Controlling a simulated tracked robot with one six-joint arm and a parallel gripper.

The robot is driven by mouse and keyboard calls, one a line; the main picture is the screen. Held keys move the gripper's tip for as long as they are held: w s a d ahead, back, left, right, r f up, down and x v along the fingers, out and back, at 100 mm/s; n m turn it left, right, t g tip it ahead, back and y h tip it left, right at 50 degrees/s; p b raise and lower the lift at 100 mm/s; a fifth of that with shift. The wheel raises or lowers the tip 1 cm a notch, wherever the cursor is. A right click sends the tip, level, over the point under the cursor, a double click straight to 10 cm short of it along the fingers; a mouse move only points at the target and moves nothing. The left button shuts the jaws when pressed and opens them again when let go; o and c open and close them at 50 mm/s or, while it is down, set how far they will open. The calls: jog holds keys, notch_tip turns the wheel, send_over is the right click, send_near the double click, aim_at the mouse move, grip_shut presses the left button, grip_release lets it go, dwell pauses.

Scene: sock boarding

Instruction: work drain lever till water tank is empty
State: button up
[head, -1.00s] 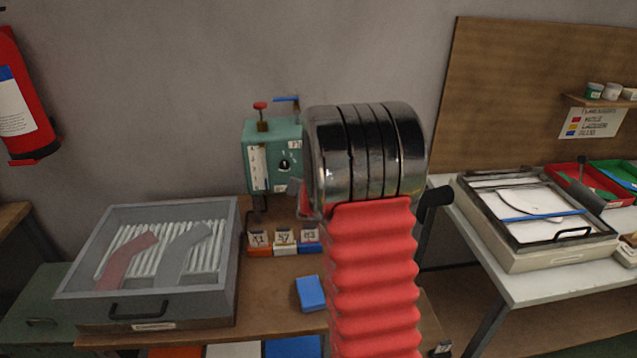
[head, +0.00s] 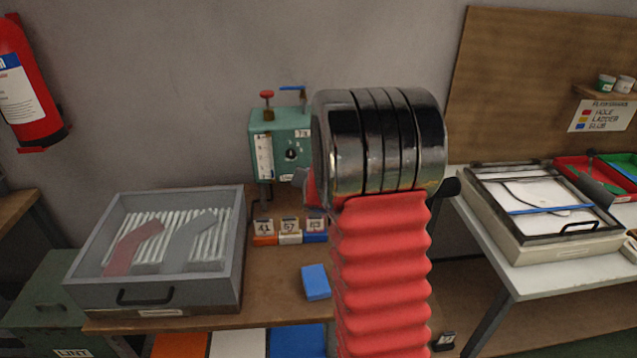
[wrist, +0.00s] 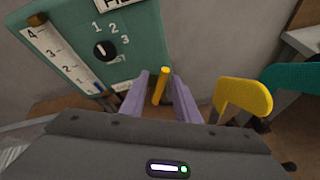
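The water tank is a teal box (head: 280,150) against the wall, with a white gauge and a black dial; it also shows in the wrist view (wrist: 135,25). The gauge (wrist: 62,60) is marked with numbers and shows a short blue band near its low end. A yellow lever (wrist: 160,86) sticks up below the tank, taken to be the drain lever. My gripper (wrist: 161,92) has its two purple fingers apart, one on each side of this lever. I cannot tell whether either finger touches it. In the head view my arm hides most of the gripper.
Yellow (wrist: 243,97) and teal (wrist: 300,85) handle-like parts stand right of my gripper in the wrist view. A grey tray (head: 150,296) of white ribs sits left of the tank. Numbered blocks (head: 290,238) and a blue block (head: 315,282) lie below it.

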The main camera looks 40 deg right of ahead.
jog(key=v, duration=1.2)
jog(key=shift+f, duration=0.1)
